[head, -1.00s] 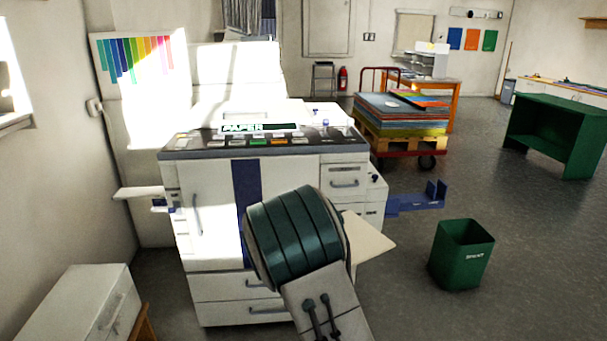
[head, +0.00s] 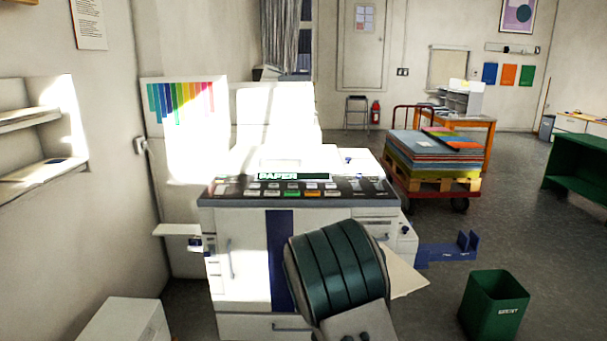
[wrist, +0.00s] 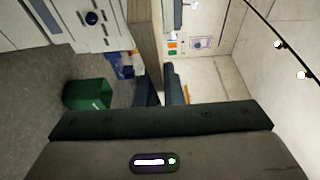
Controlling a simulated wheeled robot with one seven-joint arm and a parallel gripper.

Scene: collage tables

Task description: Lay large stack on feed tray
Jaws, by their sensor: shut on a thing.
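My gripper (wrist: 160,82) is shut on a thick, pale paper stack (wrist: 148,40), seen edge-on in the wrist view. In the head view a cream corner of the stack (head: 405,275) sticks out to the right of my dark green wrist, which hides the fingers and the rest of it. A blue tray with upright guides (head: 448,250), which looks like the feed tray, juts from the right side of the white printing machine (head: 245,250). It also shows in the wrist view (wrist: 122,66). The stack is held in the air, apart from this tray.
A green bin (head: 493,305) stands on the floor in front of the blue tray. A cart with coloured sheets (head: 435,150) is behind it. A white shelf (head: 180,230) juts from the machine's left side. A green table (head: 580,150) stands far right. Floor between is clear.

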